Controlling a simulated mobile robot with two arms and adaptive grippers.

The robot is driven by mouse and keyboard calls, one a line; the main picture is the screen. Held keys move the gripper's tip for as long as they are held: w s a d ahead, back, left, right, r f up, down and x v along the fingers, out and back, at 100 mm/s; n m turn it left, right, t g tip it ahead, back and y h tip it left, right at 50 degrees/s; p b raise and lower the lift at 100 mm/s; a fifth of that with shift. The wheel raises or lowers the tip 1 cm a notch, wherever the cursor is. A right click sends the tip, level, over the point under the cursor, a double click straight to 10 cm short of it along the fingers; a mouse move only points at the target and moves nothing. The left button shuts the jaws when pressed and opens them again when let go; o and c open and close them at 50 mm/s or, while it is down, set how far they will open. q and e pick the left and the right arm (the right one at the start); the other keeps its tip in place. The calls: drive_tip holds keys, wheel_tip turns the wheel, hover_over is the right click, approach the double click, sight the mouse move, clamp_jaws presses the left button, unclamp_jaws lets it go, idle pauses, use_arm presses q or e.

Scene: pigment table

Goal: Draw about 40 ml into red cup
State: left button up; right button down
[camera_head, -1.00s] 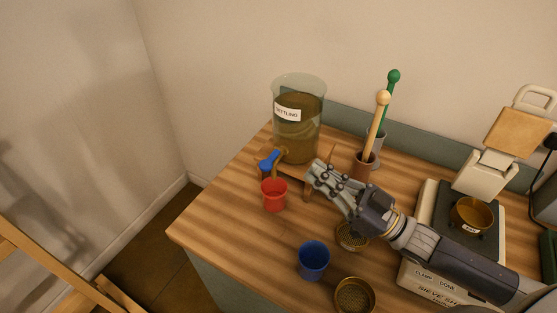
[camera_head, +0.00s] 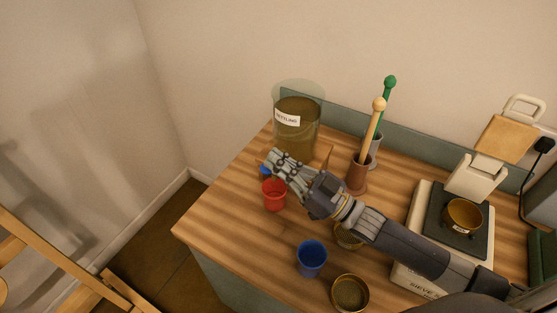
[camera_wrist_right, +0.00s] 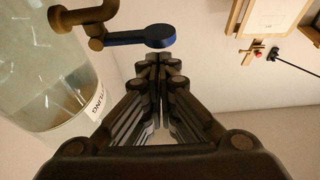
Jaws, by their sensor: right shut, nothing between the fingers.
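The red cup (camera_head: 273,196) stands upright on the table, beneath the tap of the settling jar (camera_head: 297,133). The jar is clear and holds brownish liquid; its label partly shows in the right wrist view (camera_wrist_right: 96,103). The tap's blue lever (camera_head: 264,171) is mostly hidden behind my right gripper in the head view. In the right wrist view the blue lever (camera_wrist_right: 140,38) and brass tap (camera_wrist_right: 84,17) are just ahead of the fingertips. My right gripper (camera_head: 277,160) is shut and empty, close to the lever; contact cannot be told. My left gripper is not in view.
A blue cup (camera_head: 311,257) and a brass bowl (camera_head: 350,293) stand near the front edge. Pestle-like tools stand in a brown holder (camera_head: 357,176) and a grey one. A scale (camera_head: 443,222) bears another bowl at right. The table's left part is bare.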

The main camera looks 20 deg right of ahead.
drive_tip(key=shift+f, duration=0.4)
